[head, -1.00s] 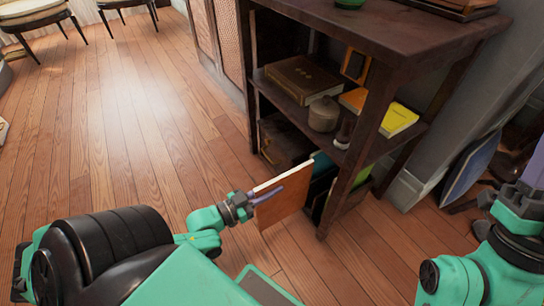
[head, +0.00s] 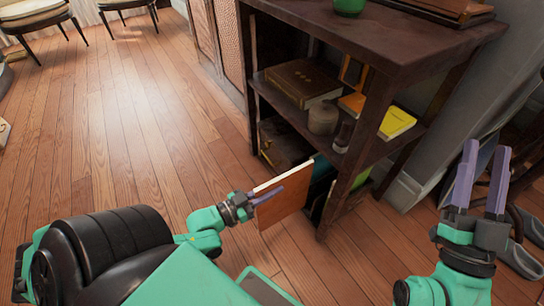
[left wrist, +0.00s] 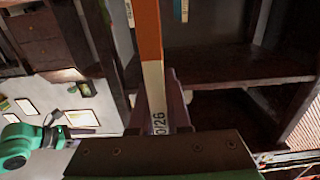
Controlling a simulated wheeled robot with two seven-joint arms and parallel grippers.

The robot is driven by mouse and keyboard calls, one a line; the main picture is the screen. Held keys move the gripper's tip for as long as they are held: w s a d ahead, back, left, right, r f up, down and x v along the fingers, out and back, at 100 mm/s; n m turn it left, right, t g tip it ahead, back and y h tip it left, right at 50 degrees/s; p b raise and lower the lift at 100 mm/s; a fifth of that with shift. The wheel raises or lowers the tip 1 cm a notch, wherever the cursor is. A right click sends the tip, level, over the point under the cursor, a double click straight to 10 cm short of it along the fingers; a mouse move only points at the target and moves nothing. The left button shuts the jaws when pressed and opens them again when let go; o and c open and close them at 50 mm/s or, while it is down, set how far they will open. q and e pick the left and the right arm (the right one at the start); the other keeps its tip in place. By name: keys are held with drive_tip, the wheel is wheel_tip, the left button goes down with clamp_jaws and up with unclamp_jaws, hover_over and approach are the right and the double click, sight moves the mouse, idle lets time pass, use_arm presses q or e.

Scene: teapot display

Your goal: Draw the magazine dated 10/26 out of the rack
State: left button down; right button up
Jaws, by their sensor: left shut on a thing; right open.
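The magazine (head: 285,206) has an orange-brown cover and a pale top edge. In the left wrist view its orange and white spine (left wrist: 152,85) carries the label "10/26", partly cut off by the gripper body. My left gripper (head: 266,197) is shut on its near end. The magazine stands upright and sticks out in front of the lower shelf; I cannot tell whether its far end is clear of the rack. Other magazines, one teal (head: 321,166) and one green (head: 362,186), stand in the lower shelf. My right gripper (head: 482,180) is open and empty, at the right.
The dark wooden shelf unit (head: 400,38) holds a brown book (head: 302,82), a jar (head: 323,115) and a yellow book (head: 397,122) on its middle shelf. Its front leg stands just right of the magazine. The wooden floor (head: 130,140) to the left is clear.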

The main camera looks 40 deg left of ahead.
sight(272, 182)
use_arm(q)
drive_tip(key=shift+r+p, duration=0.4)
drive_tip(key=shift+r, duration=0.1)
drive_tip(key=shift+r+p, duration=0.45)
drive_tip(key=shift+p, duration=0.1)
use_arm(e)
wheel_tip(272, 182, down, 18)
drive_tip(key=a+r+m+g+h, duration=0.1)
drive_tip(key=a+g+h, duration=0.1)
drive_tip(key=g, duration=0.4)
use_arm(q)
drive_tip(key=shift+r+p, duration=0.65)
drive_tip(key=shift+p, duration=0.05)
drive_tip(key=shift+r+p, duration=0.65)
drive_tip(key=shift+p, duration=0.1)
use_arm(e)
drive_tip(key=s+f+g, duration=0.3)
drive_tip(key=s+f, duration=0.3)
drive_tip(key=f, duration=0.2)
drive_tip(key=s+a+f+m+g+h, duration=0.1)
drive_tip(key=s+f+g, duration=0.2)
drive_tip(key=s+f, duration=0.3)
wheel_tip(272, 182, down, 3)
drive_tip(key=shift+r, duration=0.15)
drive_tip(key=shift+a, duration=0.1)
